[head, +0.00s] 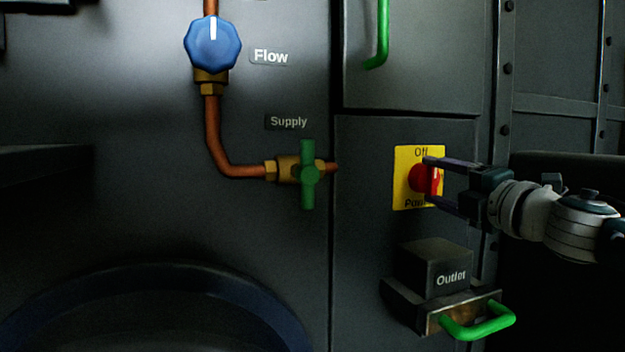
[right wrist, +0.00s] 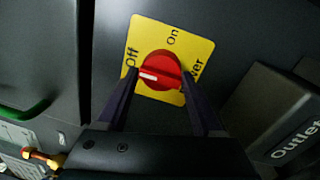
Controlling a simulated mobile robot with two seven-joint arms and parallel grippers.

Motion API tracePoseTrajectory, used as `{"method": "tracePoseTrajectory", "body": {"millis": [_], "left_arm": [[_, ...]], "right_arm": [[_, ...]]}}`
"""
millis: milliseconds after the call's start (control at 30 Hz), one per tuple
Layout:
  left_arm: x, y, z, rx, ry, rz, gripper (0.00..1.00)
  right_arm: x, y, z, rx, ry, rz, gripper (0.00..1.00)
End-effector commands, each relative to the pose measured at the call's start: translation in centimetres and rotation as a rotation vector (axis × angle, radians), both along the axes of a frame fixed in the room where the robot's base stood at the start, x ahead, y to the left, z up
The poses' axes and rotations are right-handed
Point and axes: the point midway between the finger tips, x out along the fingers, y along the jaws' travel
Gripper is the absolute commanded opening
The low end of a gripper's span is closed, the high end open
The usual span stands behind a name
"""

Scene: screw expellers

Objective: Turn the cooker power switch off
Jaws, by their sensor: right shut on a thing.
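The red power knob (head: 416,178) sits on a yellow plate (head: 403,153) on the dark cabinet front. The plate reads "Off" at its top in the head view. My right gripper (head: 430,182) comes from the right, with one finger above the knob and one below, shut on it. In the right wrist view, the knob (right wrist: 160,66) lies between the fingertips (right wrist: 161,74). Its white mark points left, just below the "Off" label; "On" is above the knob there. The gripper hides part of the plate in both views. My left gripper is not in view.
Below the switch, an "Outlet" box (head: 435,263) juts out with a green handle (head: 480,328). To the left are a green supply valve (head: 308,174), copper pipe (head: 212,130) and blue flow knob (head: 212,45). A green door handle (head: 382,40) hangs above.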

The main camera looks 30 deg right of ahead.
Motion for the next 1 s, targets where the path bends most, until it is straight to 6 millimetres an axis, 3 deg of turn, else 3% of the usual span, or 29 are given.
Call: {"method": "tracePoseTrajectory", "body": {"millis": [167,200,400,767,1000], "left_arm": [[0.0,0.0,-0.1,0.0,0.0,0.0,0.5],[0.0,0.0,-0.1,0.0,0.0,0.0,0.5],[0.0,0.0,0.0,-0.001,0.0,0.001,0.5],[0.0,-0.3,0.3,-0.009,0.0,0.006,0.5],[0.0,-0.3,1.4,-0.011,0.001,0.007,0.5]], "right_arm": [[-0.1,-0.1,-0.6,-0.001,0.012,-0.004,0.12],[-0.1,-0.1,-0.6,-0.001,0.012,-0.004,0.72],[0.0,0.0,-0.4,0.0,0.008,-0.002,0.93],[-0.6,0.1,-0.2,0.002,0.005,-0.001,0.93],[-3.8,0.5,-0.5,0.005,0.008,0.0,0.93]]}}
